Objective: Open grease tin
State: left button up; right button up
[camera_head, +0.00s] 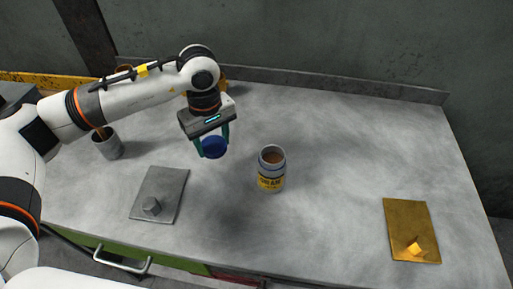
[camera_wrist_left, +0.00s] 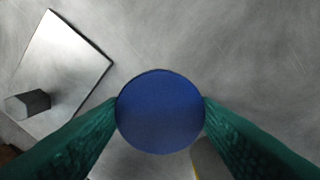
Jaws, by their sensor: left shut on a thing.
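The grease tin (camera_head: 271,169) stands upright on the grey metal table, with a yellow label and an open top showing brown grease inside. My left gripper (camera_head: 212,146) is shut on the round blue lid (camera_head: 214,147) and holds it above the table, to the left of the tin and apart from it. In the left wrist view the blue lid (camera_wrist_left: 160,112) sits between the two green fingers. Part of something pale and yellow, perhaps the tin, shows behind the right finger there. My right gripper is not in view.
A grey plate (camera_head: 170,190) with a small grey block lies left of the tin; it also shows in the left wrist view (camera_wrist_left: 62,55). A brass-coloured plate (camera_head: 405,220) with a small block lies at the right. A grey cup (camera_head: 109,147) stands at the left. The table (camera_head: 345,150) is clear between tin and brass plate.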

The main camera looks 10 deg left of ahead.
aim_at(232, 157)
pick_arm(q)
jog(key=n, duration=0.3)
jog(key=w+n+p, duration=0.1)
jog(key=n, duration=0.1)
jog(key=shift+d+r, duration=0.3)
jog(key=shift+r, duration=0.1)
jog(key=n, duration=0.3)
jog(key=n+p, duration=0.1)
jog(key=n, duration=0.1)
jog(key=shift+w+d+r, duration=0.25)
jog(key=shift+w, duration=0.1)
jog(key=n, duration=0.3)
jog(key=n+p, duration=0.1)
jog(key=n, duration=0.1)
jog(key=shift+w+d+r, duration=0.2)
jog(key=shift+w+d, duration=0.05)
jog(key=shift+w, duration=0.1)
jog(key=f+n+p, duration=0.2)
jog(key=f+n, duration=0.1)
jog(key=n, duration=0.5)
jog(key=w+d+f+n+p, duration=0.1)
jog(key=f+n+p, duration=0.1)
jog(key=n, duration=0.6)
jog(key=f+n+p, duration=0.1)
jog(key=f+n, duration=0.2)
jog(key=n, duration=0.5)
jog(key=shift+w+d+f+p, duration=0.15)
jog(key=shift+w+f+p, duration=0.15)
jog(key=shift+w+p, duration=0.1)
jog(key=shift+f, duration=0.35)
